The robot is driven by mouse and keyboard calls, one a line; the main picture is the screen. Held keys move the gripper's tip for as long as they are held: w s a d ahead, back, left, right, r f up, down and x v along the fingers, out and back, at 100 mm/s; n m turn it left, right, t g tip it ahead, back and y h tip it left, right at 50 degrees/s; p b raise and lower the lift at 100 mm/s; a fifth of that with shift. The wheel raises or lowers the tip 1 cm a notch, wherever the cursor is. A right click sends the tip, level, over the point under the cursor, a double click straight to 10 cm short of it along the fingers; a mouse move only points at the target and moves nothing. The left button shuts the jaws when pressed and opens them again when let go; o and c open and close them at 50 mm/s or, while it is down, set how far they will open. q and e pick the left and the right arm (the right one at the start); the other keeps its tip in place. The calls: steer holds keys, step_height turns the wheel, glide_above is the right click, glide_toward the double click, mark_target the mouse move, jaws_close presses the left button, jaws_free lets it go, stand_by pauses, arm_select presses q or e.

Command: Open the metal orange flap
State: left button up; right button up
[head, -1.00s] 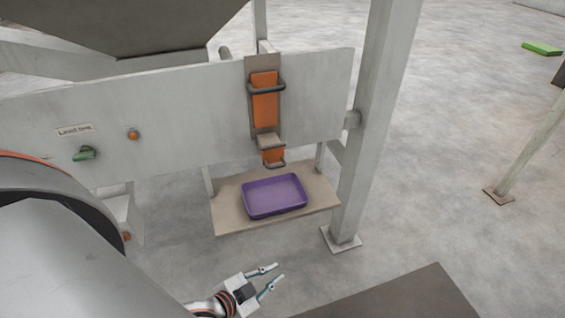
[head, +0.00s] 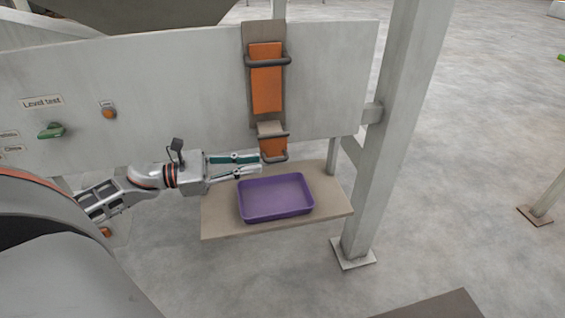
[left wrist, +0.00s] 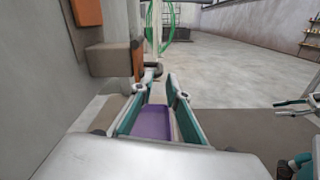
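A small orange flap (head: 273,147) with a dark bar handle (head: 274,157) hangs below a grey-brown block (head: 271,128) on the panel front. A taller orange plate (head: 266,80) with its own bar handle is above it. My left gripper (head: 260,164) is open and empty, its fingertips just left of the small flap's handle. In the left wrist view the flap (left wrist: 137,60) appears edge-on beyond the spread fingers (left wrist: 158,91), close to the left fingertip; contact cannot be told.
A purple tray (head: 276,198) sits on a tan shelf (head: 222,222) below the flap. The grey panel (head: 180,90) carries a green knob (head: 51,130) and an orange button (head: 109,113). A grey post (head: 395,130) stands to the right. The floor beyond is open.

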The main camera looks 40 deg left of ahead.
mark_target(279, 160)
arm_select(q)
steer(key=shift+b+x, duration=0.4)
steer(key=shift+x, duration=3.35)
jaws_close()
